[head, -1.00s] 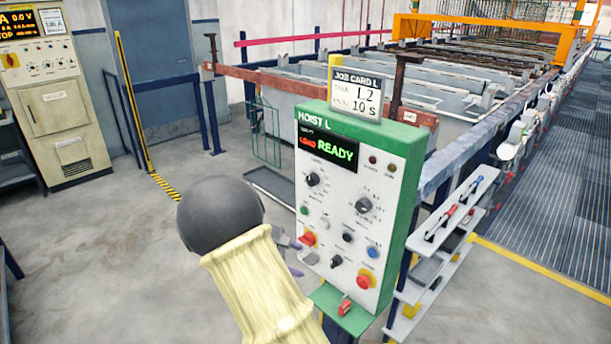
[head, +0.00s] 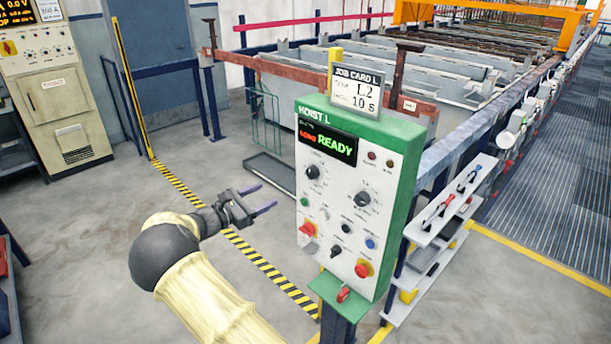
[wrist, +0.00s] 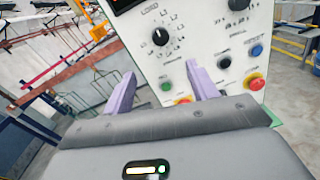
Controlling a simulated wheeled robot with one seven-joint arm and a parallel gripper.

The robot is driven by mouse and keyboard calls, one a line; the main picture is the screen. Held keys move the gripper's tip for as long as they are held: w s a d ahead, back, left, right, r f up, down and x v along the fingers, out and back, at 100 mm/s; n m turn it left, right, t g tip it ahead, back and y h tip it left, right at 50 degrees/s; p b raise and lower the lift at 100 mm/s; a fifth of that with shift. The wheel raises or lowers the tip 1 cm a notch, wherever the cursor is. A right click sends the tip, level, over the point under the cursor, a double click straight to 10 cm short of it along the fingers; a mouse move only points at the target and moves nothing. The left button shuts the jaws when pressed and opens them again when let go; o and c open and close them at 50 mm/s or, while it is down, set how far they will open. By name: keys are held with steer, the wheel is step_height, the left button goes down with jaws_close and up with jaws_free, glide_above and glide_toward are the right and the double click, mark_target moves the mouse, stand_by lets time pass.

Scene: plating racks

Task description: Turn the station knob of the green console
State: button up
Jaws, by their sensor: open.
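The green console (head: 400,200), marked HOIST L, stands upright with a white face. Its upper-left knob (head: 312,172) is black, with a dial whose marks include LOAD, and appears to be the station knob. It also shows in the wrist view (wrist: 160,37), ahead of the fingers. Its pointer is too small to read surely. A second black knob (head: 362,199) sits lower right. The display (head: 327,145) shows red LOAD and green READY. My gripper (head: 263,197) is open and empty, left of the console and apart from it. Its purple fingers show in the wrist view (wrist: 161,75).
A job card (head: 357,92) on top reads L2, 10 s. Smaller knobs, coloured buttons and a red button (head: 363,268) sit low on the face. A shelf rack (head: 440,240) stands right, a beige cabinet (head: 55,100) far left.

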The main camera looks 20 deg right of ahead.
mark_target(309, 174)
steer(key=p+x, duration=0.6)
steer(key=x, duration=0.9)
steer(key=shift+w+d+r, duration=0.1)
steer(key=shift+d, duration=0.2)
steer(key=shift+w+d, duration=0.15)
steer(key=shift+d, duration=0.35)
steer(key=c, duration=1)
